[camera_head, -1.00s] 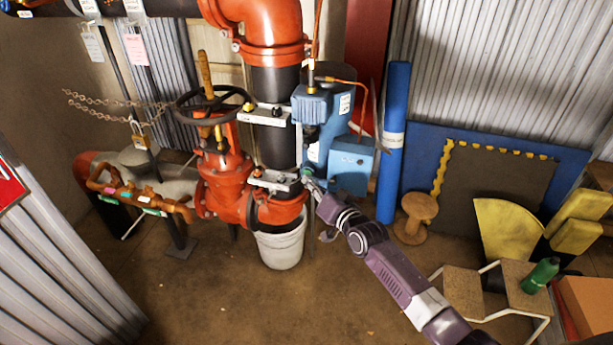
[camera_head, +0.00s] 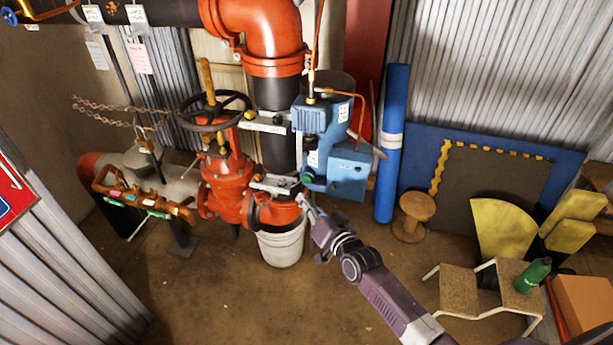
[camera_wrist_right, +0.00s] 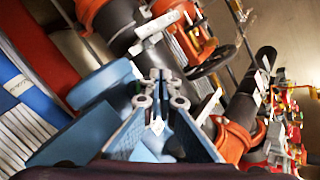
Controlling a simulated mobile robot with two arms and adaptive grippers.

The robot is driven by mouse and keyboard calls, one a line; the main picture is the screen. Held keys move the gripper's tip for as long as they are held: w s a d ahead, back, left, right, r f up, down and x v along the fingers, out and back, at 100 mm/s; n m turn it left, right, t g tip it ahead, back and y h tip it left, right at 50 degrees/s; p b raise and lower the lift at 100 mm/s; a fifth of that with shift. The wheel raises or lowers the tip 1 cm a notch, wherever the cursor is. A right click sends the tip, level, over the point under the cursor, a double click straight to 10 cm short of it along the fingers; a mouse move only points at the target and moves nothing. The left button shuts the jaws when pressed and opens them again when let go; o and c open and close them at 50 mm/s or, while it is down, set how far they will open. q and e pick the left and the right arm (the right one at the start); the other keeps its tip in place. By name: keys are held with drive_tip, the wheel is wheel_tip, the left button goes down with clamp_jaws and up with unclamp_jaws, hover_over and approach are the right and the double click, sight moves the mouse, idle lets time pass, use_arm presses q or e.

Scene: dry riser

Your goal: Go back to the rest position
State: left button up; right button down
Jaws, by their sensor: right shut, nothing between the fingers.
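My right gripper (camera_head: 303,203) is shut and empty. In the head view it is in front of the orange-red pipe fitting, just below the blue pump unit (camera_head: 322,118) and its blue box (camera_head: 348,172). Its purple arm comes in from the lower right. In the right wrist view the closed fingertips (camera_wrist_right: 160,82) show against the blue unit and dark pipe, with nothing between them. I cannot tell whether the fingertips touch anything. My left gripper is not in view.
A red valve (camera_head: 228,180) with a black handwheel (camera_head: 213,108) stands left of the gripper. A white bucket (camera_head: 282,246) sits below it. A blue roll (camera_head: 391,150) and wooden spool (camera_head: 411,215) stand to the right. A step stool (camera_head: 457,292) is at lower right. The front-centre floor is clear.

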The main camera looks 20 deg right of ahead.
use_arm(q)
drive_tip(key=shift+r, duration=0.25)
use_arm(e)
drive_tip(key=shift+s+a, duration=0.25)
drive_tip(key=shift+s, duration=0.1)
drive_tip(key=s+d+f+n+g+h, duration=0.1)
drive_tip(key=s+f+g, duration=0.2)
drive_tip(key=s+f, duration=0.65)
drive_tip(key=s+d+f+n+g, duration=0.15)
drive_tip(key=s+f, duration=0.45)
drive_tip(key=f, duration=0.7)
drive_tip(key=s+f+n+g+h, duration=0.1)
drive_tip(key=s+f+g, duration=0.2)
drive_tip(key=s+f, duration=0.65)
drive_tip(key=s+f+n+g, duration=0.1)
drive_tip(key=s+f, duration=0.4)
drive_tip(key=s, duration=0.5)
drive_tip(key=s+d+f+n+g, duration=0.1)
drive_tip(key=s+f+g, duration=0.3)
drive_tip(key=s, duration=0.7)
drive_tip(key=s+f+n+g+h, duration=0.1)
drive_tip(key=s+f, duration=0.4)
drive_tip(key=s, duration=0.6)
drive_tip(key=shift+d+f+n+g, duration=0.2)
drive_tip(key=shift+f+n+g, duration=0.15)
drive_tip(key=shift+n+g, duration=0.3)
drive_tip(key=c, duration=2.7)
unclamp_jaws()
